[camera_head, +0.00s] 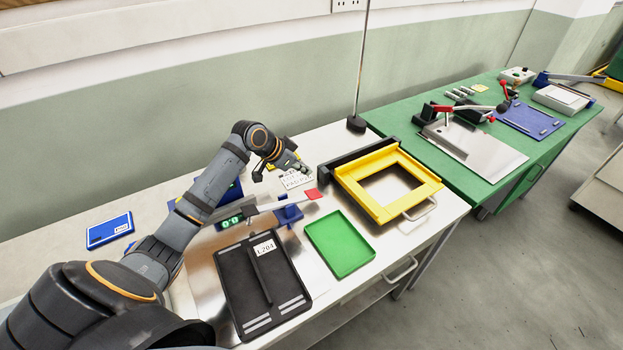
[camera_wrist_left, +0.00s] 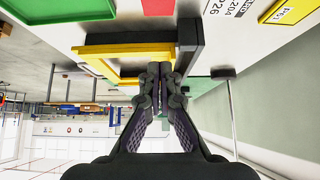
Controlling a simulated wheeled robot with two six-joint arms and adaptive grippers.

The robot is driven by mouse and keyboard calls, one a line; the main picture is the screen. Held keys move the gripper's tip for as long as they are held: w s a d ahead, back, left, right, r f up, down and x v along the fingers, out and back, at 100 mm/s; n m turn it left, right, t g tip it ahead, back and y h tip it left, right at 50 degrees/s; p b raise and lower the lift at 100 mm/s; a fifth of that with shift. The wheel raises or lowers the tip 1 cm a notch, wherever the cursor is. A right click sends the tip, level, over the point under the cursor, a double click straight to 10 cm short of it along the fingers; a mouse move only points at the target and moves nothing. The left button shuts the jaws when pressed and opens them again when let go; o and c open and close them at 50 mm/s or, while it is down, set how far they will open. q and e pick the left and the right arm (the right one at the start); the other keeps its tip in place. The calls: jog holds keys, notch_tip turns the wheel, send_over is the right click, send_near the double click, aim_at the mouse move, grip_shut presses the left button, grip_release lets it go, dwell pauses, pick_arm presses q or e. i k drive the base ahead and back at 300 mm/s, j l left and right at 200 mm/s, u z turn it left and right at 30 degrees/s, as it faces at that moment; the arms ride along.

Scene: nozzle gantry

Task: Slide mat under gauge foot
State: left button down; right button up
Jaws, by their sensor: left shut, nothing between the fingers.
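A thin upright rod stands on a round black foot (camera_head: 356,124) near the wall at the back of the white table; the foot also shows in the left wrist view (camera_wrist_left: 223,73). I cannot tell whether this is the gauge. A flat green tray-like piece (camera_head: 340,244), possibly the mat, lies at the table's front, apart from the foot; its edge shows in the left wrist view (camera_wrist_left: 60,12). My left gripper (camera_head: 297,164) is shut and empty, above the table near a white printed card (camera_head: 296,179). Its closed fingers show in the left wrist view (camera_wrist_left: 159,72).
A yellow frame (camera_head: 425,192) with a black back bar stands right of my left gripper. A black tray (camera_head: 236,300) labelled L204, a blue device with green digits (camera_head: 231,222) and a blue case (camera_head: 109,231) share the table. A green table (camera_head: 498,174) adjoins.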

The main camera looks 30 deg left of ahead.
aim_at(263, 289)
jog(key=k+l, duration=1.1)
jog(key=k, duration=0.2)
